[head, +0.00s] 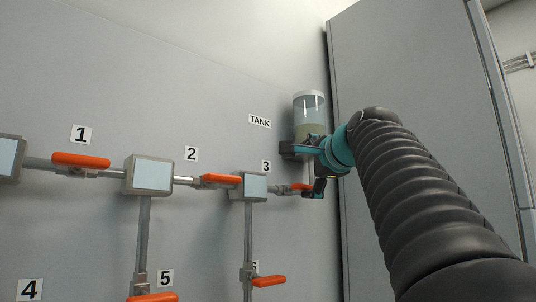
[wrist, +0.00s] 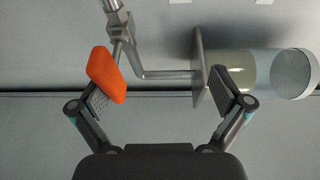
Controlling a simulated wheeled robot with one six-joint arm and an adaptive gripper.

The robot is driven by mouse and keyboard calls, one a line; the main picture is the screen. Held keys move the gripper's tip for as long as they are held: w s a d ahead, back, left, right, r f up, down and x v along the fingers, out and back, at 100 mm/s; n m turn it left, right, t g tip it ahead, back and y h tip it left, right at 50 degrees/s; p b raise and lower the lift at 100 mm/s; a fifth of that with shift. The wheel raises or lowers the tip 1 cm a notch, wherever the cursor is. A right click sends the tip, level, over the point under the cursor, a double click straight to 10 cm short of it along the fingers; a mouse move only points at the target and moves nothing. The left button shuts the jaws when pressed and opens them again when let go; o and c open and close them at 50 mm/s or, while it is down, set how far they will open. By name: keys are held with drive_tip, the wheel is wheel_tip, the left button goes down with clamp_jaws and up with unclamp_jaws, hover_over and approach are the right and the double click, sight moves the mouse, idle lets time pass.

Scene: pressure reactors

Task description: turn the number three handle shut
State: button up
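The number three handle (head: 301,187) is orange and sits on the pipe below the "3" label in the head view, its right end partly hidden by my gripper (head: 318,188). In the wrist view the orange handle (wrist: 107,75) lies at the left fingertip, overlapping it. My gripper (wrist: 167,92) is open, its two fingers wide apart. The space midway between the fingers is empty. I cannot tell whether the left finger touches the handle.
A clear tank (head: 309,112) stands on a bracket just behind my wrist; in the wrist view a plate (wrist: 201,75) under it is near the right finger. Other orange handles (head: 81,160) and square grey boxes (head: 148,175) line the wall pipes. A tall grey cabinet (head: 410,70) stands at right.

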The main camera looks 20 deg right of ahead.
drive_tip(key=shift+t, duration=0.4)
drive_tip(key=r, duration=0.1)
drive_tip(key=s+a+r, duration=0.1)
drive_tip(key=r, duration=0.2)
drive_tip(key=shift+s+a+r, duration=0.15)
drive_tip(key=shift+s+r, duration=0.05)
drive_tip(key=shift+r, duration=0.05)
drive_tip(key=shift+w+r, duration=0.2)
drive_tip(key=shift+r, duration=0.9)
drive_tip(key=f+g, duration=0.1)
drive_tip(key=f, duration=0.2)
drive_tip(key=w+f+g, duration=0.1)
drive_tip(key=f, duration=0.1)
drive_tip(key=shift+w+f+g+y, duration=0.1)
drive_tip(key=shift+f+g+y, duration=0.2)
drive_tip(key=shift+y, duration=0.1)
drive_tip(key=shift+s+f, duration=0.2)
drive_tip(key=s+d+f+b, duration=0.2)
drive_tip(key=s+f+b, duration=0.1)
drive_tip(key=s, duration=0.3)
drive_tip(key=s+d+f+b, duration=0.2)
drive_tip(key=s+f+b, duration=0.1)
drive_tip(key=s, duration=0.4)
drive_tip(key=shift+s+d+f+b, duration=0.2)
drive_tip(key=shift+d+f+b, duration=0.1)
drive_tip(key=shift+d+f, duration=0.1)
drive_tip(key=shift+r, duration=0.1)
